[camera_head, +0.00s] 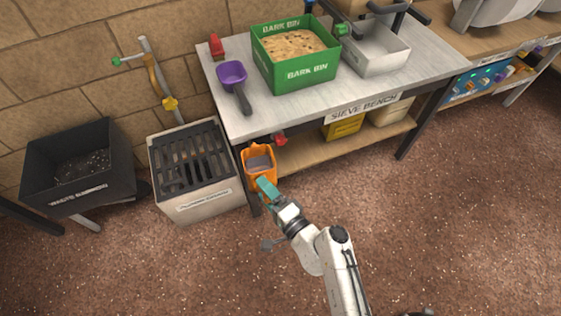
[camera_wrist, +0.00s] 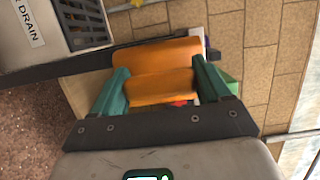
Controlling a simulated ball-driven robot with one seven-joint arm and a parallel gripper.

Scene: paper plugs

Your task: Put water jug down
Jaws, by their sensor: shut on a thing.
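The orange water jug (camera_head: 248,168) is beside the front left corner of the sieve bench, just right of the slatted drain box. Its open top faces up and shows a greyish inside. My gripper (camera_head: 267,187) with teal fingers is at the jug's near side and shut on it. In the wrist view the orange jug part (camera_wrist: 158,88) fills the gap between the two teal fingers of my gripper (camera_wrist: 160,90). I cannot tell whether the jug's base touches anything, as its underside is hidden.
The drain box (camera_head: 215,190) with a dark grate stands left of the jug. The sieve bench (camera_head: 290,110) carries a green bark bin (camera_head: 310,75) and a purple scoop (camera_head: 232,75). A black waste barrow (camera_head: 78,165) is further left. The brown floor in front is clear.

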